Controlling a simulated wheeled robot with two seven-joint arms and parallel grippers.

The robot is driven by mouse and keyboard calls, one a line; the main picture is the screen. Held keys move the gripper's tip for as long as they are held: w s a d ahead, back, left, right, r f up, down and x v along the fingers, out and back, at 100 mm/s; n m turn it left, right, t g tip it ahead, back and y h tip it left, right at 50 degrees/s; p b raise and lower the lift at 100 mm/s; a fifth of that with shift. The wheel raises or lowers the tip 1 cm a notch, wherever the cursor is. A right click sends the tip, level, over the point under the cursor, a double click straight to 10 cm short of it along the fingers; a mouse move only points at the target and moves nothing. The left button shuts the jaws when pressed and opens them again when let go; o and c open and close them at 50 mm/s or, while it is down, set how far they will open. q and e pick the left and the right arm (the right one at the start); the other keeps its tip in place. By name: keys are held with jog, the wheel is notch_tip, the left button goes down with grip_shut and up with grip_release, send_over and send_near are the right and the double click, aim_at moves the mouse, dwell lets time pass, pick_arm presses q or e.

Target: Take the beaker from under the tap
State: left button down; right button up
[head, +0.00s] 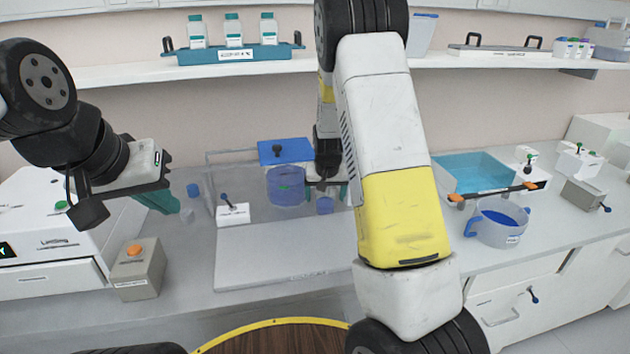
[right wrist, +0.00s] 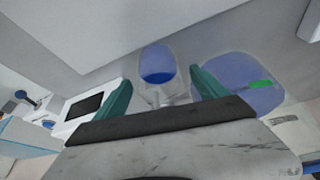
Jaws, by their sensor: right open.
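A small clear beaker with blue in its lower part (right wrist: 157,68) lies between and just ahead of my right gripper's teal fingers in the right wrist view. It seems to be the small blue vessel (head: 324,205) in the head view. My right gripper (head: 327,190) is open around or just short of it; contact cannot be told. A larger blue vessel with a green mark (head: 286,187) stands beside it, also in the right wrist view (right wrist: 235,88). I cannot clearly make out the tap. My left gripper (head: 158,202) hangs empty-looking at the left; its jaw gap is hidden.
A blue block with a dark knob (head: 285,150) stands behind the vessels. A blue-filled jug (head: 498,222) and a teal basin (head: 475,175) are to the right. A grey box with an orange button (head: 137,272) is at front left. The pale board (head: 285,250) is clear in front.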

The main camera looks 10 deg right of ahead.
jog(key=shift+x, duration=1.35)
jog(key=shift+c, duration=0.4)
